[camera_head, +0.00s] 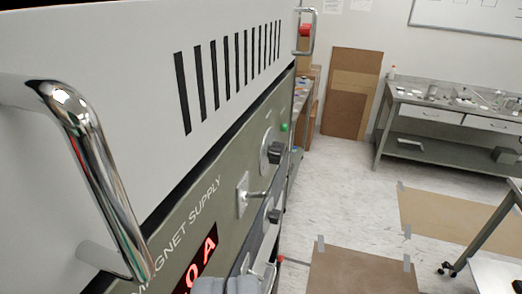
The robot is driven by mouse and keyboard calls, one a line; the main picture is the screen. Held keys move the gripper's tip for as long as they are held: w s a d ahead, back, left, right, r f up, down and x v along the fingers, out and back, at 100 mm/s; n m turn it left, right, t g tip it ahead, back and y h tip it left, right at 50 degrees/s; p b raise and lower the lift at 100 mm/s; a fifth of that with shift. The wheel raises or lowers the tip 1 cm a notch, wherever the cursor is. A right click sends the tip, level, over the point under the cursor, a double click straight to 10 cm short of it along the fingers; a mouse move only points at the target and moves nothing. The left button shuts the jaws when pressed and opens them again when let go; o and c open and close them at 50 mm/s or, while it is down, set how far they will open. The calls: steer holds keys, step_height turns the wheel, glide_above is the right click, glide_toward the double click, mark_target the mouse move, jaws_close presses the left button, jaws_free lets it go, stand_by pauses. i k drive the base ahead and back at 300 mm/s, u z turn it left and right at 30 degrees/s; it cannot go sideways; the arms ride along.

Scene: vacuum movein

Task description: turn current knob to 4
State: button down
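The magnet supply panel (232,170) is olive green and seen at a steep angle on the left. Its red display (196,266) shows "0 A", cut by the bottom edge. A black knob (275,153) on a pale round dial is at the panel's far end. A second black knob (274,216) on another dial is below it. Knob labels and scale numbers are too small to read, so I cannot tell which is the current knob. My gripper (226,286) shows only as two grey finger pieces side by side at the bottom edge, with no visible gap, apart from both knobs.
A toggle switch (245,195) sticks out nearer than the knobs. A green light (284,127) is beside the upper dial. A chrome handle (95,165) stands out at left. Brown floor sheets (360,272) and a steel bench (440,112) are at right, with open floor between.

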mark_target(276, 152)
steer(key=k, duration=1)
steer(key=u, duration=0.3)
steer(key=i, duration=0.4)
steer(key=z, duration=0.05)
